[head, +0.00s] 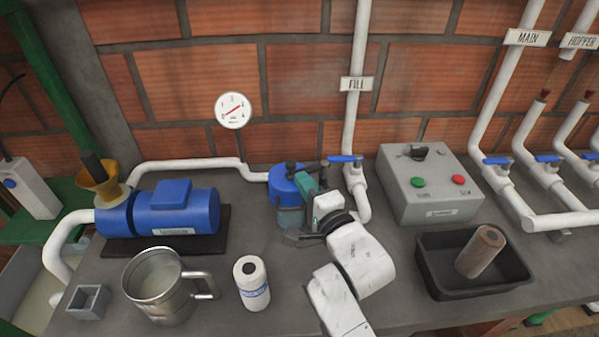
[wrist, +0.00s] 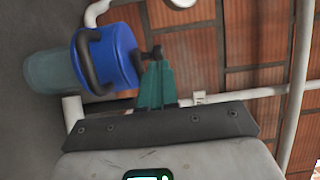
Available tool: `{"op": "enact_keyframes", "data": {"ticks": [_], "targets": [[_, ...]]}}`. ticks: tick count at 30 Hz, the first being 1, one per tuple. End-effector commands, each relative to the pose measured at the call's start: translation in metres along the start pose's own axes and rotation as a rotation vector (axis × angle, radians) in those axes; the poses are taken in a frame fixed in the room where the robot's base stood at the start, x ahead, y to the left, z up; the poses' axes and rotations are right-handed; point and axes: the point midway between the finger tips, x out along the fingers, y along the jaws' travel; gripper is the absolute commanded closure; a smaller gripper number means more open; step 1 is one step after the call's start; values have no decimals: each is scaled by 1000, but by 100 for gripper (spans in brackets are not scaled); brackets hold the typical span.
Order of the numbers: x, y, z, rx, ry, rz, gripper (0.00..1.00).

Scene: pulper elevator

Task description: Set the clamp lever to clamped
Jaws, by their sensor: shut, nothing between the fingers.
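A filter housing with a blue lid (head: 285,177) and a teal-grey bowl stands on the bench against the wall. It also shows in the wrist view (wrist: 122,55), lying sideways in the picture. A curved black bar (wrist: 88,62) runs across it, and a small dark knobbed part (wrist: 153,52) sticks out at the lid's edge; I take this to be the clamp lever, but cannot read its setting. My gripper (head: 303,178) is shut and empty at the housing's right side. Its teal fingertips (wrist: 157,64) are at or very near the dark part; contact is unclear.
A white FILL pipe (head: 351,125) with a blue valve handle (head: 345,158) rises just right of my gripper. A grey control box (head: 429,203) and black tray (head: 432,275) stand further right. A blue pump (head: 175,210), steel jug (head: 158,290) and white bottle (head: 251,290) stand left.

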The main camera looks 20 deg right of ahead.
Motion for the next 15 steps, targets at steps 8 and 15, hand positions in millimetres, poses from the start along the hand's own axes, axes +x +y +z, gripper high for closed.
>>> {"op": "enact_keyframes", "data": {"ticks": [8, 15], "targets": [[24, 0, 0, 0, -1, 0, 100], [26, 0, 0, 0, -1, 0, 100]]}}
